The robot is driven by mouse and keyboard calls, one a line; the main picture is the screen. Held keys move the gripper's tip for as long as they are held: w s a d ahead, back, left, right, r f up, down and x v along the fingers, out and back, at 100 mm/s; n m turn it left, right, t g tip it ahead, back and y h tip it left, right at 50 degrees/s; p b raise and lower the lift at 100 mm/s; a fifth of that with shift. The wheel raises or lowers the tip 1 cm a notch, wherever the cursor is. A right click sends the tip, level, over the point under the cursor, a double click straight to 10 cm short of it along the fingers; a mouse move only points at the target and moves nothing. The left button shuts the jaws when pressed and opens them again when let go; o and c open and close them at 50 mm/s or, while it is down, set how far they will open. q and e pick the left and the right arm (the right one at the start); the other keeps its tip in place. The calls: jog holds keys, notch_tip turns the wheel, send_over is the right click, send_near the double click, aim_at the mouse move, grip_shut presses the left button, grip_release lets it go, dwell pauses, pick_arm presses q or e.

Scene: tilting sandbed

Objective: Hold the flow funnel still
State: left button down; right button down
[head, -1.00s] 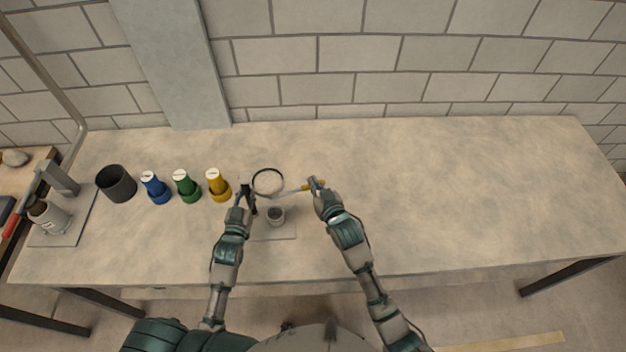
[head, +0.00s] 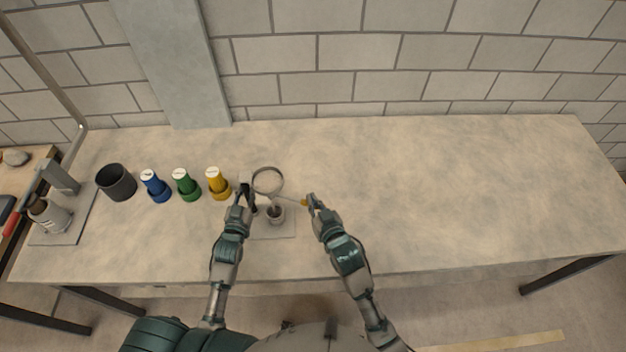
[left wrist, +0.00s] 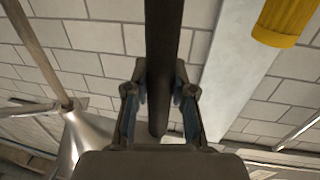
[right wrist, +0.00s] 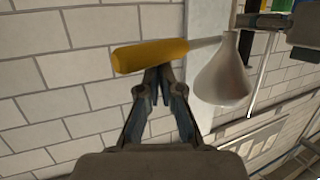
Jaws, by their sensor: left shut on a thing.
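The flow funnel shows from above as a dark ring (head: 267,181) in the head view. It shows as a grey metal cone in the left wrist view (left wrist: 92,142) and right wrist view (right wrist: 224,80). My left gripper (head: 245,186) is shut on a dark bar (left wrist: 163,60) beside the funnel. The bar's join to the funnel is hidden. My right gripper (right wrist: 160,70) has its fingertips close together at a yellow handle (right wrist: 150,54). Whether they grip it is unclear. The handle's thin metal rod reaches toward the funnel's narrow part, where its end is hidden.
A small grey cup (head: 276,213) stands on a flat plate (head: 275,232) just below the ring. Blue (head: 154,187), green (head: 186,186) and yellow (head: 217,184) bottles and a dark pot (head: 116,183) stand to the left. The table's right side is clear.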

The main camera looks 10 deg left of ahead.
jog(key=r, duration=0.1)
jog(key=w+r, duration=0.1)
jog(key=r, duration=0.1)
jog(key=shift+w+r, duration=0.15)
jog(key=s+a+r, duration=0.1)
jog(key=s+r, duration=0.1)
jog(key=s, duration=0.6)
jog(key=shift+s+r, duration=0.15)
jog(key=shift+s, duration=0.2)
